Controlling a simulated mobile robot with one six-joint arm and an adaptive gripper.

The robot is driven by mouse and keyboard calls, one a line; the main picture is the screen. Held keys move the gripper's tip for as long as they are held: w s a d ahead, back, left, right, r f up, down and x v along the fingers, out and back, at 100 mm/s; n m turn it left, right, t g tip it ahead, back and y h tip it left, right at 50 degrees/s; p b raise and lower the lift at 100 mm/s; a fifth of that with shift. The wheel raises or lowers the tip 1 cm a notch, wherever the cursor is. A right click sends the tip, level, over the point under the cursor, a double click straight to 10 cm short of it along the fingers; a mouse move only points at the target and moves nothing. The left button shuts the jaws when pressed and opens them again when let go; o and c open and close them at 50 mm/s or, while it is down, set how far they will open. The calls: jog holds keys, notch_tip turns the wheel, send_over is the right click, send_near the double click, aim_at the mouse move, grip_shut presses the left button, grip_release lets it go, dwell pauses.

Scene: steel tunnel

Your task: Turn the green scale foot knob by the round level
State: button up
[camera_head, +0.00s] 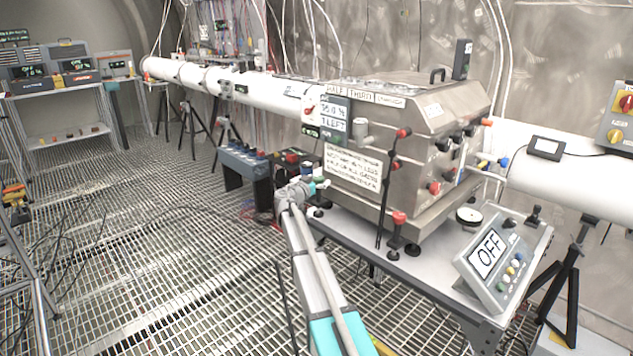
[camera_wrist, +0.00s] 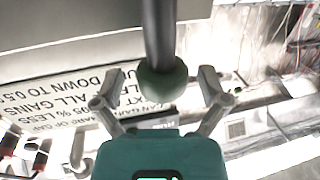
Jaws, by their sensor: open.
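A dark green round knob (camera_wrist: 162,80) on a thick dark rod shows in the wrist view, between the spread fingers of my gripper (camera_wrist: 160,88). The fingers are open, one on each side, with a visible gap to the knob. In the head view my gripper (camera_head: 312,187) is at the near left lower corner of the big steel box (camera_head: 425,115). A small green spot (camera_head: 321,183) shows there, largely hidden by my gripper. A round white-faced disc (camera_head: 468,215) lies on the table right of the box; I cannot tell if it is the round level.
A blue box (camera_head: 243,160) stands left of my gripper. Open grating floor (camera_head: 150,230) lies further left.

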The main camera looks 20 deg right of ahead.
jog(key=shift+d, duration=0.1)
jog(key=c, duration=1)
jog(key=shift+a, duration=0.2)
jog(key=shift+c, duration=0.8)
jog(key=shift+d, duration=0.15)
jog(key=shift+d, duration=0.2)
jog(key=shift+n+t+y, duration=0.4)
jog(key=shift+n+t, duration=0.1)
jog(key=shift+t, duration=0.2)
dwell(0.5)
jog(key=o, duration=1.2)
jog(key=shift+c, duration=0.2)
